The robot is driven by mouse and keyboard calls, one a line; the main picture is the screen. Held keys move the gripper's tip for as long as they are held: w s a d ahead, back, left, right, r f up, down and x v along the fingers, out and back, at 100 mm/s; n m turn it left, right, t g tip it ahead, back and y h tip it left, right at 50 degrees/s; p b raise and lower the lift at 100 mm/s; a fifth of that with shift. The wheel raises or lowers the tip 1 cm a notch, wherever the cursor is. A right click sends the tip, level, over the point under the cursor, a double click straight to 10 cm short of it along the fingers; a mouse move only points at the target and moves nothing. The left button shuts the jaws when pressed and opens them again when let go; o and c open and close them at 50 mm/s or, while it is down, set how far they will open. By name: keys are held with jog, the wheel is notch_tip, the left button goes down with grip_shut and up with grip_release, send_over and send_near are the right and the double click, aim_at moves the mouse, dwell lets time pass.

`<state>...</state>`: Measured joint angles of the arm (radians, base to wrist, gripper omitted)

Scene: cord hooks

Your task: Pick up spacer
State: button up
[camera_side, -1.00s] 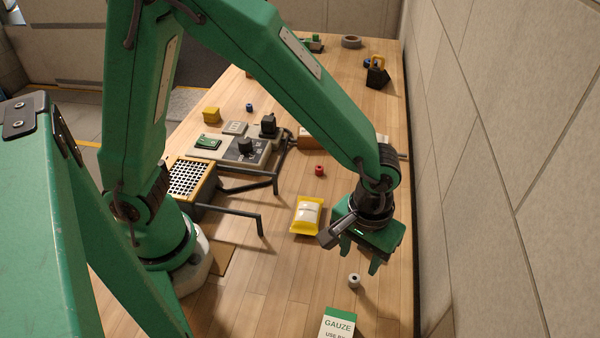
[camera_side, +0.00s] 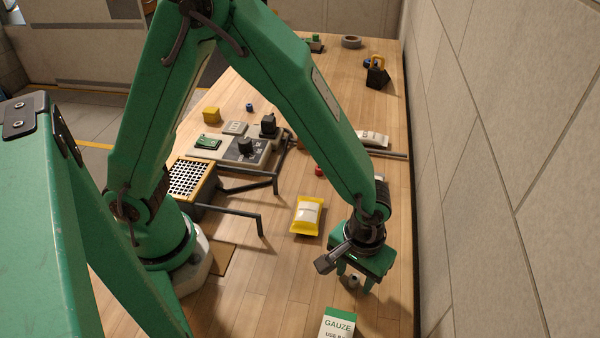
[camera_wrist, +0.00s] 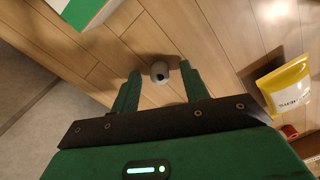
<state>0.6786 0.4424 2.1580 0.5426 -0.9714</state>
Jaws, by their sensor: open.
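A gauze box (camera_side: 337,324) stands in front of my gripper. A yellow packet (camera_side: 307,216) lies behind it to the left. A red spool-like piece (camera_side: 319,171) is farther back. A black bracket (camera_side: 243,215) is at left, and the wall (camera_side: 490,180) rises close at right.

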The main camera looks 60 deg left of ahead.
aim_at(352, 282)
dwell(0.5)
grip_shut()
jog(key=shift+r, duration=0.75)
jog(key=r, duration=0.3)
jog(key=shift+s+d, duration=0.25)
jog(key=shift+s, duration=0.15)
jog(key=s+d+r, duration=0.3)
jog(key=s+r, duration=0.3)
jog(key=s, duration=0.4)
jog(key=shift+d+r, duration=0.2)
jog(key=shift+d, duration=0.1)
